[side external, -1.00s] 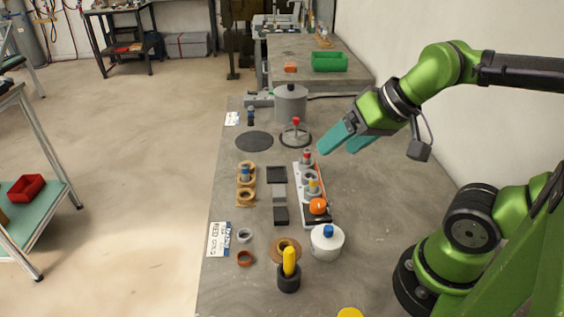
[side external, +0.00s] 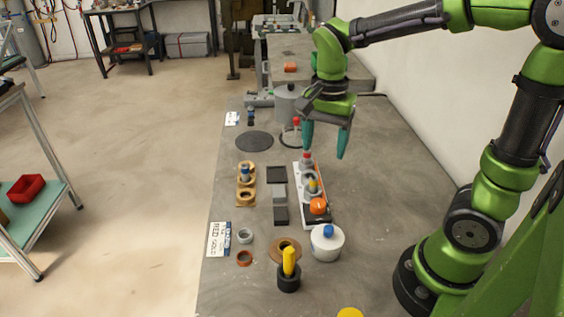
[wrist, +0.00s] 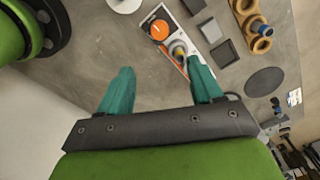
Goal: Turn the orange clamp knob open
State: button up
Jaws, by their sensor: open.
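The orange clamp knob (side external: 318,206) sits at the near end of a white and dark jig plate (side external: 327,222) on the bench. In the wrist view the orange knob (wrist: 159,30) is at the top, with a light mark across its face. My gripper (side external: 326,152) points down over the far end of the jig, its teal fingers apart and empty. In the wrist view the gripper (wrist: 160,80) is also wide open, and the knob lies beyond its fingertips, not between them. A red-topped peg on the jig is close to the left finger; I cannot tell whether they touch.
A white pot with a blue knob (side external: 327,243) stands near the orange knob. A yellow-handled tool (side external: 289,268) stands upright in front. Dark square blocks (side external: 277,175) and a wooden ring holder (side external: 245,183) lie left. A grey cylinder (side external: 290,104) stands behind. Bench space right of the jig is clear.

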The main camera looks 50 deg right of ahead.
aim_at(318, 202)
notch_tip(318, 202, down, 16)
jog(key=shift+r, duration=0.1)
dwell(0.4)
jog(key=c, duration=1.1)
